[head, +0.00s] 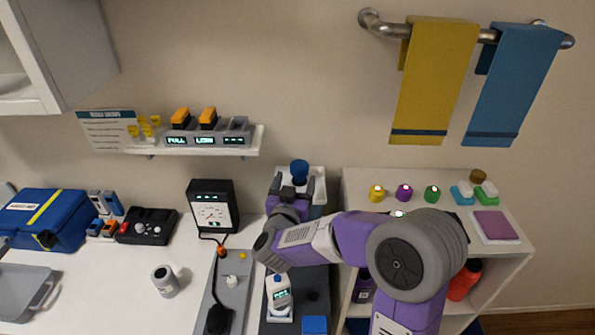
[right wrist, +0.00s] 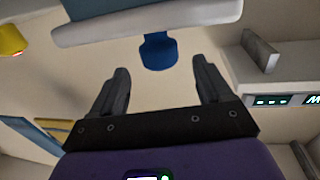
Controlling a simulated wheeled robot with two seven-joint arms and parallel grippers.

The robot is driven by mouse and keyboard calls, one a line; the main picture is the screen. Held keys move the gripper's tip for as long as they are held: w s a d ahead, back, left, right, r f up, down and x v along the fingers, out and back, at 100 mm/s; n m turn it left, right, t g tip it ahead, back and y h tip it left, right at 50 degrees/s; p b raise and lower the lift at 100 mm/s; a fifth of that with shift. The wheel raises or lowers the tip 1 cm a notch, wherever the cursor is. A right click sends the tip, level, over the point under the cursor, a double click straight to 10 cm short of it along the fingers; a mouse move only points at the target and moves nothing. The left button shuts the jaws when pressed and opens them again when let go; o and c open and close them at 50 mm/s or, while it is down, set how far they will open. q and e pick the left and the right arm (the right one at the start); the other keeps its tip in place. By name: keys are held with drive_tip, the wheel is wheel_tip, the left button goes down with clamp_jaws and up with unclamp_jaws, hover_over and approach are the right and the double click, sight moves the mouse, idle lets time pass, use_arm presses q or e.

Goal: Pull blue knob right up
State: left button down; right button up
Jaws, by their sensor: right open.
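The blue knob (head: 299,170) stands upright on a white unit (head: 319,186) against the back wall. In the right wrist view, which is upside down, the knob (right wrist: 158,52) hangs from the pale unit's edge (right wrist: 150,20). My right gripper (head: 289,188) is open and empty in front of the knob. In the right wrist view the knob shows between the two fingertips (right wrist: 160,66), seemingly just beyond them; I see no contact. My left gripper is in neither view.
A wall shelf (head: 256,141) with chargers is left of the knob. A black gauge box (head: 212,205) stands below it. Yellow (head: 376,194), purple (head: 404,193) and green (head: 432,194) lit-top items stand on the right cabinet. My right arm covers part of that cabinet.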

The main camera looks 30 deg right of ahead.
sight(298, 173)
drive_tip(key=shift+x, duration=3.2)
drive_tip(key=c, duration=1.4)
wheel_tip(298, 173, up, 20)
drive_tip(key=p, duration=1.5)
drive_tip(key=shift+r+p, duration=0.2)
drive_tip(key=shift+p, duration=0.1)
drive_tip(key=shift+r, duration=0.1)
drive_tip(key=o, duration=1.3)
drive_tip(key=shift+o, duration=0.5)
drive_tip(key=shift+f, duration=0.2)
